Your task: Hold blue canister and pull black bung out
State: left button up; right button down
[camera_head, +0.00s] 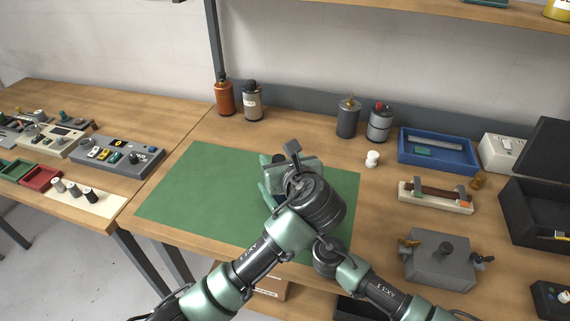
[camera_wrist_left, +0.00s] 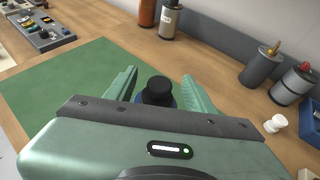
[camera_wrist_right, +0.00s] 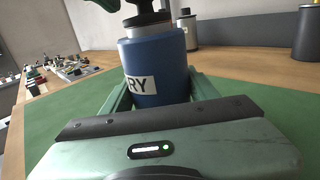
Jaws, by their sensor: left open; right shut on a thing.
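The blue canister (camera_wrist_right: 155,70) stands upright in the right wrist view, with a pale label reading "RY" and a metal neck. The black bung (camera_wrist_left: 158,90) sits in its top and also shows in the right wrist view (camera_wrist_right: 147,18). My right gripper (camera_wrist_right: 158,92) is shut on the canister's body. My left gripper (camera_wrist_left: 160,78) is open above, with one finger on each side of the bung and visible gaps between.
A green mat (camera_head: 200,190) lies underneath, mostly clear at left. A white knob (camera_head: 372,158), blue tray (camera_head: 437,148) and grey box (camera_head: 438,258) are to the right.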

pick_arm(q)
jog(key=shift+w+a+f, duration=0.15)
jog(key=shift+w+f, duration=0.1)
jog(key=shift+w, duration=0.25)
grip_shut()
jog(key=shift+r, duration=0.2)
dwell(0.5)
jog(key=shift+r, duration=1)
